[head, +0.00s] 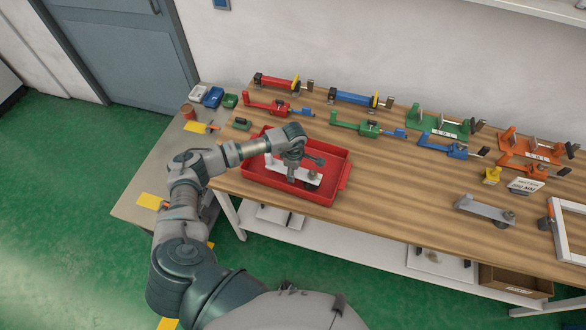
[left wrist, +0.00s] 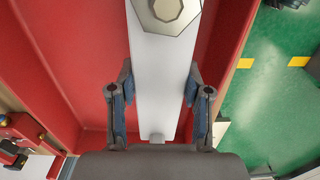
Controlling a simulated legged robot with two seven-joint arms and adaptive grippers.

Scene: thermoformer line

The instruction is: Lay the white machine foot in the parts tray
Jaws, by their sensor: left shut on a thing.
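The white machine foot (head: 306,174) is a long white bar with a dark round part at one end in the head view. In the left wrist view the white machine foot (left wrist: 160,62) runs up between the fingers, with a hexagonal metal piece at its top. My left gripper (head: 291,174) is shut on the bar, inside the outline of the red parts tray (head: 337,163). The fingers (left wrist: 155,88) stand on both sides of the bar. The tray's red wall (left wrist: 60,60) shows beside it. I cannot tell whether the foot touches the tray floor. My right gripper is out of view.
The wooden bench (head: 400,188) carries red, blue, green and orange clamps behind and right of the tray. A grey foot-like part (head: 485,208) lies at the right, near a white frame (head: 568,235). A grey side table (head: 150,195) stands at left. The bench just right of the tray is clear.

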